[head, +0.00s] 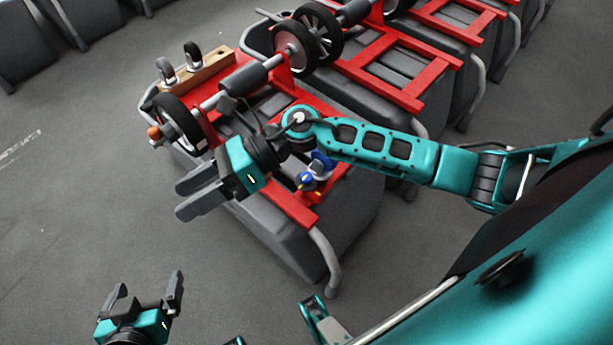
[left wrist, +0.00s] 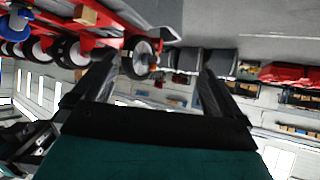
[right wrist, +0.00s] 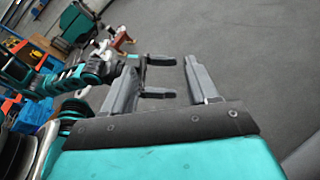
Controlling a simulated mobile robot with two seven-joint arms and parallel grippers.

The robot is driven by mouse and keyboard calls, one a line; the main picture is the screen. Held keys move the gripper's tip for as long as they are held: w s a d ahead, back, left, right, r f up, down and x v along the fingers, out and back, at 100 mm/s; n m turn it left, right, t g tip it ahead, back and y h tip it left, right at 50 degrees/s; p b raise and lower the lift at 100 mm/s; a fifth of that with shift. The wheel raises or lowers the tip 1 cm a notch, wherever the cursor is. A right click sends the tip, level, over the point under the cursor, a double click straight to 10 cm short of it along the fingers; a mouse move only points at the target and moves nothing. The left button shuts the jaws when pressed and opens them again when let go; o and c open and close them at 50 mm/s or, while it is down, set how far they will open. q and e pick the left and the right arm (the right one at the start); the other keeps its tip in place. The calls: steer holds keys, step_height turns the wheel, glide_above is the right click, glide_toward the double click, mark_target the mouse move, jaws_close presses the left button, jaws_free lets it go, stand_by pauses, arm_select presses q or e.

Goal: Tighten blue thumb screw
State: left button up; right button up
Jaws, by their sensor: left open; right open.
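A blue part with a small yellow piece (head: 312,172) sits on the red frame of the nearest grey tank, partly behind my right arm; I cannot tell whether it is the blue thumb screw. A blue part (left wrist: 16,20) also shows at the upper left in the left wrist view. My right gripper (head: 180,200) is open and empty, left of the blue part and over the tank's front left edge. My left gripper (head: 149,282) is open and empty over the floor, lower and left of the tank. Both pairs of fingers show apart in their wrist views.
The nearest tank (head: 270,235) carries a red frame (head: 298,211), a wheel on an axle (head: 180,125) and a wooden block with casters (head: 205,68). More tanks (head: 390,70) stand in a row behind. The grey floor at left (head: 70,180) is clear.

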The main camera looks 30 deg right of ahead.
steer(key=w+d+f+n+g+h+b, duration=0.1)
steer(key=w+d+f+n+h+b, duration=0.1)
steer(key=d+f+n+h, duration=0.45)
steer(key=n+t+h+b, duration=0.1)
steer(key=n+h+b, duration=0.1)
steer(key=n+h, duration=0.5)
glide_toward(307, 175)
steer(key=shift+m+h, duration=0.85)
steer(key=shift+h, duration=0.1)
steer(key=f+b, duration=0.1)
steer(key=f, duration=0.1)
steer(key=a+f, duration=0.1)
steer(key=f, duration=0.2)
steer(key=a+f+b, duration=0.1)
steer(key=f, duration=0.2)
steer(key=shift+f+b, duration=0.2)
steer(key=shift+b, duration=0.1)
arm_select(q)
steer(key=f, duration=0.3)
steer(key=d+f, duration=0.1)
steer(key=f, duration=0.1)
steer(key=shift+w+f, duration=0.25)
steer(key=shift+f, duration=0.1)
steer(key=shift+d, duration=0.1)
arm_select(e)
steer(key=shift+c, duration=0.4)
steer(key=c, duration=1)
